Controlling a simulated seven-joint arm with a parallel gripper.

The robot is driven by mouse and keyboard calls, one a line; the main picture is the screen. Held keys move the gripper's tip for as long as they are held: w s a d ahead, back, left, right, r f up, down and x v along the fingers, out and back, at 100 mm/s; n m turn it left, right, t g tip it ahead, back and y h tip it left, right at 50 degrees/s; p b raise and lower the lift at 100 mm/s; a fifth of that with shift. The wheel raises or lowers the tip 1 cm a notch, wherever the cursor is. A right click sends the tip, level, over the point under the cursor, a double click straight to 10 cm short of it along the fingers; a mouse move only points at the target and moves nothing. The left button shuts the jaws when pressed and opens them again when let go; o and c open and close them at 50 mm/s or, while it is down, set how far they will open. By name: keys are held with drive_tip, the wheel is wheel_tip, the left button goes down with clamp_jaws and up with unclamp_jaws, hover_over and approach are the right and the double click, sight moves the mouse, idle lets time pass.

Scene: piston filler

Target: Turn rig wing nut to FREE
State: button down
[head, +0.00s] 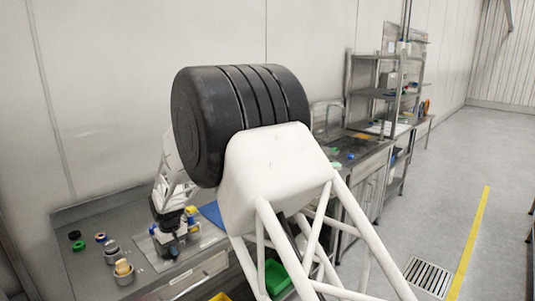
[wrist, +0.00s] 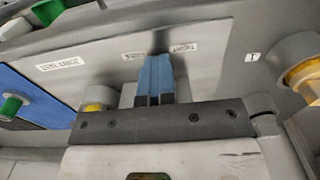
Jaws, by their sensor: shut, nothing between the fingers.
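In the wrist view my gripper (wrist: 155,62) is shut, its two blue fingertips side by side with nothing between them. The fingertips are over a grey panel (wrist: 208,55) of the rig, just beside a small label that seems to read TIGHT (wrist: 178,49). Another small label (wrist: 133,55) lies to its left, too small to read surely. I cannot make out the wing nut; the fingers and the dark gripper bar cover part of the panel. In the head view the end of my arm is low over the bench, and its fingers are too small to tell.
In the wrist view a fitting with an amber part (wrist: 303,75) stands at the right, and a green-topped part (wrist: 12,106) by a blue surface at the left. In the head view the bench (head: 75,215) holds several small parts, including a cup with a tan piece (head: 123,269).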

sight(183, 259)
drive_tip(key=shift+w+d+f, duration=0.15)
drive_tip(key=shift+d+f, duration=0.6)
drive_tip(key=shift+f, duration=0.35)
drive_tip(key=shift+w, duration=0.2)
drive_tip(key=shift+s+d, duration=0.15)
drive_tip(key=shift+d, duration=0.3)
drive_tip(key=shift+r, duration=0.15)
drive_tip(key=shift+a+r, duration=0.15)
drive_tip(key=shift+r, duration=1.55)
drive_tip(key=shift+a+r, duration=0.15)
drive_tip(key=shift+r, duration=1.55)
drive_tip(key=shift+a+r, duration=0.1)
drive_tip(key=shift+s+a+r, duration=0.25)
drive_tip(key=shift+a, duration=0.25)
drive_tip(key=shift+s+a+r, duration=0.2)
drive_tip(key=shift+s+a, duration=0.05)
drive_tip(key=shift+a, duration=0.25)
drive_tip(key=shift+f, duration=0.1)
